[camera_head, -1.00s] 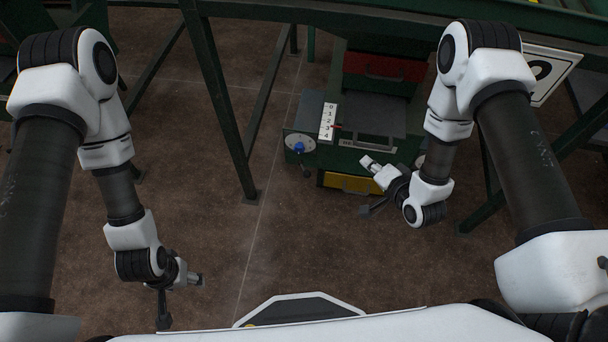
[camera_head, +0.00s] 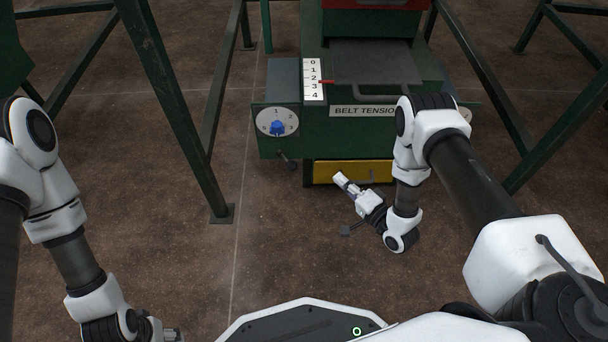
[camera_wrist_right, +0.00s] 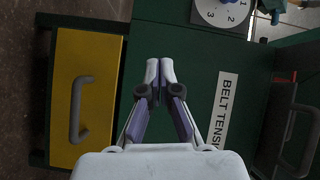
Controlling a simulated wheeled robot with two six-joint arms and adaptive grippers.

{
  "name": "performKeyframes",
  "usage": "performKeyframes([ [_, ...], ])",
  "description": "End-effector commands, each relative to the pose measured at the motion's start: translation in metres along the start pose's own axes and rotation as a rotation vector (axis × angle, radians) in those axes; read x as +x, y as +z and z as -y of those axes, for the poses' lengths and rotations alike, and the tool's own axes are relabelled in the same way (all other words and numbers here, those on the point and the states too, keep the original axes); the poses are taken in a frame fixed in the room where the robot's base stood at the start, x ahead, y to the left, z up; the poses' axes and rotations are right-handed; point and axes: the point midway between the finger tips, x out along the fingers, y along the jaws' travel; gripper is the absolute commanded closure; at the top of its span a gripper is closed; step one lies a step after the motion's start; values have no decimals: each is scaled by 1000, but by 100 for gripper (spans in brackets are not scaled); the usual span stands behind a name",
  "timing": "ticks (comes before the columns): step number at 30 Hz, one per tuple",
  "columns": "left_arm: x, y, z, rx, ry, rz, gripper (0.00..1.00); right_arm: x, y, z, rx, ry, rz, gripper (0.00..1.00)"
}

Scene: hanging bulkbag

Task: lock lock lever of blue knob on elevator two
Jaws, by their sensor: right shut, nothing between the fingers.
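The blue knob (camera_head: 277,128) sits on a round white numbered dial (camera_head: 266,121) on the left of the green belt tension machine's front. A small dark lever with a rounded end (camera_head: 289,163) hangs below the dial. My right gripper (camera_head: 340,177) is shut and empty, in front of the yellow drawer and to the lower right of the lever, apart from both. In the right wrist view its fingertips (camera_wrist_right: 160,66) are together, and the dial (camera_wrist_right: 222,11) is cut off at the top. My left gripper (camera_head: 173,335) is partly cut off at the bottom edge.
The yellow drawer (camera_head: 353,171) with its handle is low on the machine. A white 0–4 scale (camera_head: 314,79) with a red pointer is beside the dial. A dark green post (camera_head: 172,100) stands to the left. The floor in front is clear.

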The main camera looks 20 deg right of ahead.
Motion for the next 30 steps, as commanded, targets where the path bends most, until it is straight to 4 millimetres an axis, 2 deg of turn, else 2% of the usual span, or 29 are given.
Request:
performKeyframes([
  [11, 2, 0, 0, 0, 0, -1, 35, 6, 1, 1, -1, 0, 2, 100],
  [14, 10, 0, 0, 0, 0, -1, 35, 20, 1, 0, -2, -3, 2, 100],
  [26, 53, -2, 1, -6, -1, -5, 35, 105, 2, -2, -3, -4, 2, 100],
  [27, 57, -2, 1, -7, -1, -6, 35, 105, 13, -4, 1, 0, 6, 100],
  [30, 64, -3, 1, -9, -1, -7, 35, 108, 28, -2, 0, 0, 4, 100],
])
